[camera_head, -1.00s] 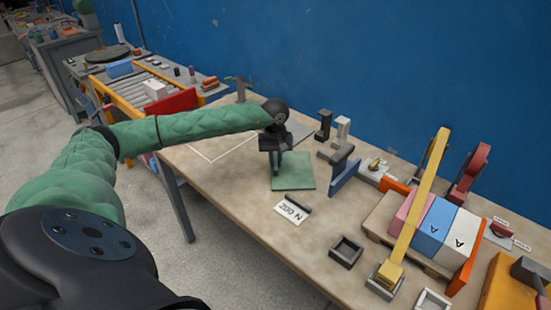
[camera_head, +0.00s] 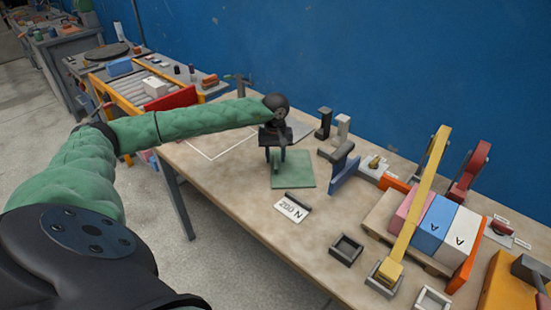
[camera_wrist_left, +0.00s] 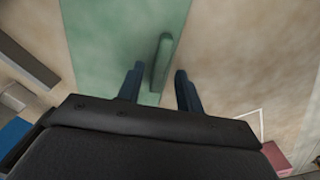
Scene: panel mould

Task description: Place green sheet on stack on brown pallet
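The green sheet (camera_head: 296,172) lies flat on the table below my left gripper; it also fills the top middle of the left wrist view (camera_wrist_left: 100,50). A raised green bar, like a handle, stands on it (camera_wrist_left: 161,62). My left gripper (camera_head: 282,155) is open just above the sheet. In the left wrist view its fingers (camera_wrist_left: 158,90) are apart, with the bar's near end between or just ahead of them; contact cannot be told. The brown pallet (camera_head: 379,214) at the right carries pink, blue and white blocks (camera_head: 433,226). My right gripper is not in view.
A yellow bar (camera_head: 424,185) slants up in front of the blocks. A blue upright plate (camera_head: 344,176) stands right of the sheet. A "200 N" card (camera_head: 291,208) and a dark square tray (camera_head: 346,250) lie nearer.

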